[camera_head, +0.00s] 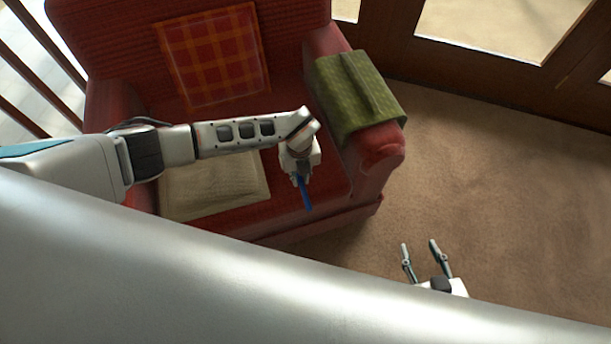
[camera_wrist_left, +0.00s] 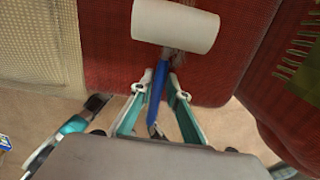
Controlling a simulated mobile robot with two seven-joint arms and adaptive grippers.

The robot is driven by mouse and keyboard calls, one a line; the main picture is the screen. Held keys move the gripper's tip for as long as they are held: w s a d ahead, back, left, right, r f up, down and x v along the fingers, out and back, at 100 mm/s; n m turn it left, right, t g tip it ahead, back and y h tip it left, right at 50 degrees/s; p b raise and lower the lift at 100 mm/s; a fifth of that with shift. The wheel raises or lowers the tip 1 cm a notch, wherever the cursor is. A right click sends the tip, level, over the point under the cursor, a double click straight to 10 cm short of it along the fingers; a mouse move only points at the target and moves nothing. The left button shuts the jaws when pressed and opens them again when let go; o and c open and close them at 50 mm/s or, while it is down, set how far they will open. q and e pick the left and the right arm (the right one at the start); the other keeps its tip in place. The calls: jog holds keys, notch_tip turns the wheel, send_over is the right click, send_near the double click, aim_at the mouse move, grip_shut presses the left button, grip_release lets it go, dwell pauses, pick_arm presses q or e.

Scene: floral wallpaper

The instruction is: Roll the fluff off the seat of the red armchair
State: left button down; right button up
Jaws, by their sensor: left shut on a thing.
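The red armchair (camera_head: 290,215) stands at the upper left in the head view. Its red seat (camera_wrist_left: 110,60) also shows in the left wrist view. My left gripper (camera_head: 303,182) is over the front right of the seat, shut on the blue handle (camera_wrist_left: 157,95) of a lint roller. The roller's white cylinder (camera_wrist_left: 175,25) is over the seat; I cannot tell whether it touches. A thin brownish, hair-like patch (camera_wrist_left: 174,49) shows beside the cylinder, perhaps fluff. My right gripper (camera_head: 420,248) is open and empty above the carpet.
A beige cushion or cloth (camera_head: 215,193) lies on the left of the seat. A plaid cushion (camera_head: 213,58) leans on the backrest. A green cloth (camera_head: 358,92) drapes over the right armrest. The carpet (camera_head: 500,190) on the right is clear.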

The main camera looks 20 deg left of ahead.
pick_arm(q)
jog(key=shift+s+a+f, duration=0.1)
jog(key=shift+s+a, duration=0.25)
jog(key=shift+a, duration=0.15)
jog(key=shift+w+a+f, duration=0.1)
jog(key=shift+w+a, duration=0.05)
jog(key=shift+a, duration=0.05)
jog(key=shift+w+a, duration=0.4)
jog(key=shift+w, duration=0.3)
jog(key=shift+w+d+b, duration=0.2)
jog(key=shift+w+d, duration=0.2)
jog(key=shift+d, duration=0.3)
jog(key=shift+w+d+b, duration=0.15)
jog(key=shift+w+d, duration=0.25)
jog(key=shift+d, duration=0.3)
jog(key=shift+w+d+r, duration=0.2)
jog(key=shift+w+d, duration=0.1)
jog(key=shift+d, duration=0.1)
jog(key=shift+r, duration=0.1)
pick_arm(e)
jog(key=shift+s+f, duration=0.25)
jog(key=shift+f, duration=0.25)
pick_arm(q)
jog(key=shift+w, duration=0.1)
pick_arm(e)
jog(key=shift+s+d, duration=0.1)
